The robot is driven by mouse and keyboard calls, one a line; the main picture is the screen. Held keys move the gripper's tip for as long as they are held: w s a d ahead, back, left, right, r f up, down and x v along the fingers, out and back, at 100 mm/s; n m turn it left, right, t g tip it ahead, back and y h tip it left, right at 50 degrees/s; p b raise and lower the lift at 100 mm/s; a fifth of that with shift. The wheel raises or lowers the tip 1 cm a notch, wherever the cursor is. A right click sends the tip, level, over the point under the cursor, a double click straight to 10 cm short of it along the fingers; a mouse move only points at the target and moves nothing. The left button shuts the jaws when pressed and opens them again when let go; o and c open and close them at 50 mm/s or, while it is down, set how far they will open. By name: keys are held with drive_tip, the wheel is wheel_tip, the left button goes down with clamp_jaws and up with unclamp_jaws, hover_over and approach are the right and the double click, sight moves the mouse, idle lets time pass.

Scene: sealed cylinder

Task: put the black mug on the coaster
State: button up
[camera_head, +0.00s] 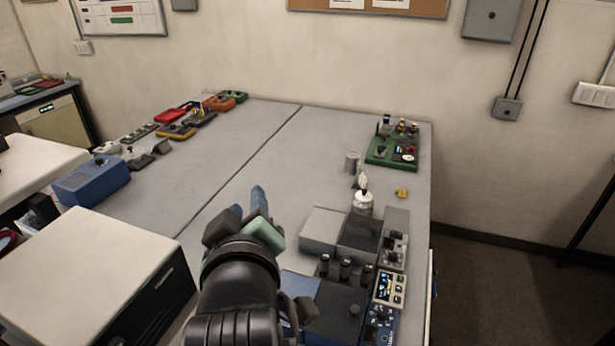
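I cannot make out a black mug or a coaster in the head view. My gripper (248,207) is over the near middle of the grey table (225,165), seen from behind past my black wrist.
A grey cylinder (352,162), a white bottle (363,203) and a green board (392,152) stand on the right. Electronic boxes crowd the near right. A blue box (92,181) and several devices line the left. The table's middle is clear.

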drive_tip(key=s+d+r+m+t+h, duration=0.1)
drive_tip(key=s+d+r+m+t, duration=0.1)
drive_tip(key=r, duration=0.8)
drive_tip(key=s+d+r+m+t, duration=0.3)
drive_tip(key=s+r+t, duration=0.3)
drive_tip(key=r, duration=0.4)
drive_tip(key=s+d+r+m+t+h, duration=0.1)
drive_tip(key=s+d+r+m+t, duration=0.2)
drive_tip(key=r, duration=0.8)
drive_tip(key=shift+s+m+t+h, duration=0.3)
drive_tip(key=shift+s+m+t, duration=0.3)
drive_tip(key=shift+s+t, duration=0.1)
